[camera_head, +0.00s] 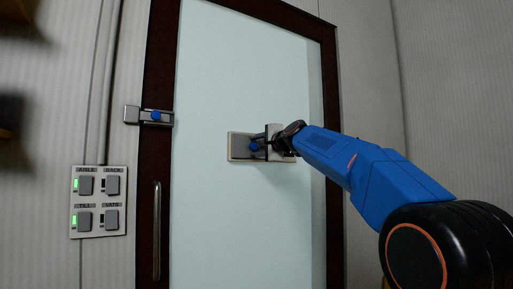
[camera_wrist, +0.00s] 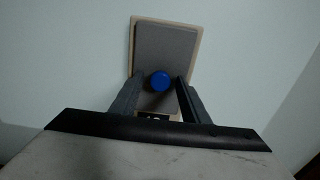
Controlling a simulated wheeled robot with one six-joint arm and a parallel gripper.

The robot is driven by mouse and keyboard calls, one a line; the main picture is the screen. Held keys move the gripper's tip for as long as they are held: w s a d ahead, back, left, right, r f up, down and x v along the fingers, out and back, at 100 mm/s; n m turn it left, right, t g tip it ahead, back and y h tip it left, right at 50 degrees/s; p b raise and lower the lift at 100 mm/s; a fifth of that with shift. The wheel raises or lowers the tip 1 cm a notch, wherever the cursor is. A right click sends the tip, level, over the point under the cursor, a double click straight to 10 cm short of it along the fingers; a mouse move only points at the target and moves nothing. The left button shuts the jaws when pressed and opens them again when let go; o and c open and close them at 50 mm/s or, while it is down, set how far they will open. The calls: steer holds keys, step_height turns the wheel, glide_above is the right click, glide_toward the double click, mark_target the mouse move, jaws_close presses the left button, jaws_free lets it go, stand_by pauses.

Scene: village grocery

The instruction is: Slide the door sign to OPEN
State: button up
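The door sign is a beige plate (camera_head: 231,147) on the pale door, with a grey sliding panel (camera_head: 240,142) over its left part in the head view. A small blue knob (camera_head: 254,147) stands on the panel. In the wrist view the knob (camera_wrist: 160,80) lies between the two fingertips of my gripper (camera_wrist: 159,79), with a visible gap on each side. The gripper is open at the sign in the head view (camera_head: 262,139).
The door (camera_head: 215,220) has a dark frame and a vertical handle (camera_head: 156,230) at left. A latch with a blue knob (camera_head: 155,115) sits on the left frame. A switch panel (camera_head: 99,201) is on the wall further left. The door below the sign is clear.

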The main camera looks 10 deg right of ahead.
jaws_close()
steer(key=w+d, duration=0.2)
steer(key=d, duration=0.6)
steer(key=w+d, duration=0.3)
steer(key=d, duration=0.5)
steer(key=shift+w, duration=0.1)
steer(key=shift+o, duration=0.9)
jaws_free()
steer(key=shift+d+f, duration=0.1)
steer(key=shift+d, duration=0.1)
steer(key=shift+a, duration=0.1)
steer(key=v, duration=1.7)
